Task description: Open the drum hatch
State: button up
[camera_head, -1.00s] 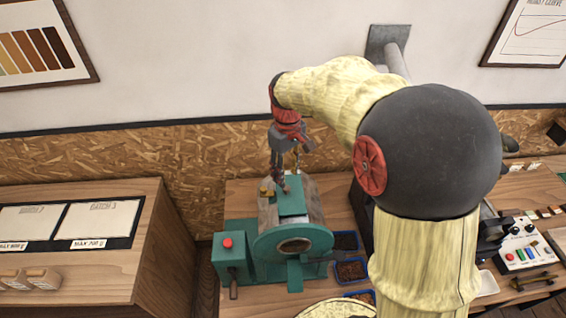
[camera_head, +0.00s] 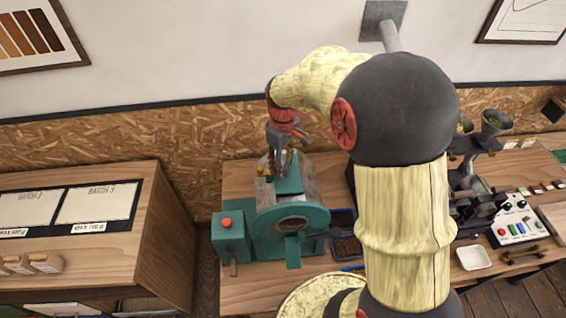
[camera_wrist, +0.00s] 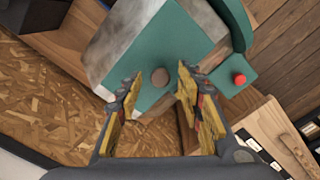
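The roaster's drum (camera_head: 309,180) is a grey metal cylinder behind a round green front plate. Its hatch (camera_head: 289,187) is a flat green panel lying on top of the drum, so it looks closed. In the wrist view the hatch (camera_wrist: 168,42) carries a round brownish knob (camera_wrist: 160,77). My gripper (camera_head: 278,172) is over the hatch's back part. The wrist view shows my gripper (camera_wrist: 159,82) open, with one yellow-and-dark finger on each side of the knob. A gap shows between knob and fingers; contact is not visible.
A green box with a red button (camera_head: 226,221) stands left of the drum. Bean trays (camera_head: 346,247) are to its right. A wooden cabinet (camera_head: 150,235) stands at left, and a control panel (camera_head: 518,222) at right.

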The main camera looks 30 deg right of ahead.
jog(key=c, duration=0.3)
grip_shut()
dwell(0.7)
